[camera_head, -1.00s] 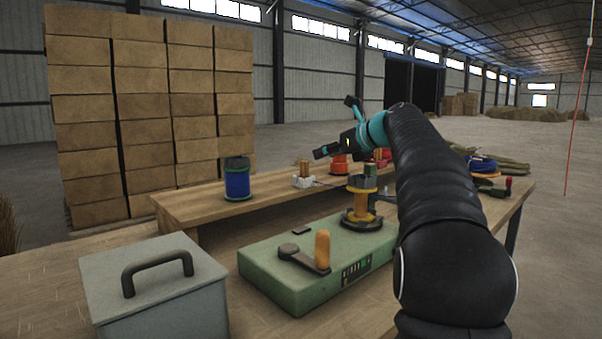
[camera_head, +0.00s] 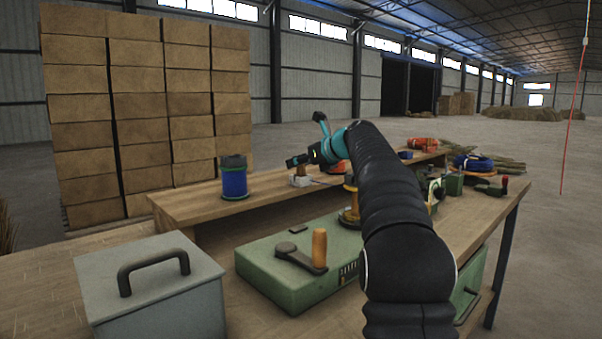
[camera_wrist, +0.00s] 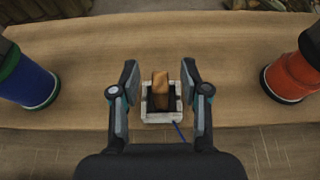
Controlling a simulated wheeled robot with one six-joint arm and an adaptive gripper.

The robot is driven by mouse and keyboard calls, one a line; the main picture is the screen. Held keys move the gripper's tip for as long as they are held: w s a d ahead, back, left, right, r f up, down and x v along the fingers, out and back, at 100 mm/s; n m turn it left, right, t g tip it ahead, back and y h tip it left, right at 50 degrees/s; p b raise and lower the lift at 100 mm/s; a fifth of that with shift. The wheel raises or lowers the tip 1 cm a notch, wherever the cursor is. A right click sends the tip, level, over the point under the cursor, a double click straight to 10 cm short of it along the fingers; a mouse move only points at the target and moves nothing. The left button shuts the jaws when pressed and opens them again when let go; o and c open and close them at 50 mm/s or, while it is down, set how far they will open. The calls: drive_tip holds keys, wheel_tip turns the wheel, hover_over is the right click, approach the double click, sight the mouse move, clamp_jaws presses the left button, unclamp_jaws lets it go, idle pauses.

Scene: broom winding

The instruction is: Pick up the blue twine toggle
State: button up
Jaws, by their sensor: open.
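The blue twine toggle (camera_wrist: 160,84) is a wooden peg standing in a small pale square holder (camera_wrist: 160,116), seen in the wrist view. A blue twine (camera_wrist: 178,131) trails from the holder's lower right. My gripper (camera_wrist: 159,72) is open, with one finger on each side of the peg and clear space between them. I cannot tell the height of the fingertips over it. In the head view my gripper (camera_head: 297,161) is just above the holder (camera_head: 300,181), and the peg is mostly hidden there.
A blue twine spool (camera_head: 235,180) stands left of the holder on the raised wooden shelf (camera_head: 190,208). An orange-red spool (camera_wrist: 290,76) stands to its right. The green winding box (camera_head: 295,270) with a crank and a grey lidded box (camera_head: 150,285) are nearer.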

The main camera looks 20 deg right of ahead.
clamp_jaws()
wheel_tip(320, 180, up, 8)
drive_tip(key=shift+f+p, duration=0.1)
drive_tip(key=shift+p, duration=1.05)
drive_tip(key=shift+r, duration=1.1)
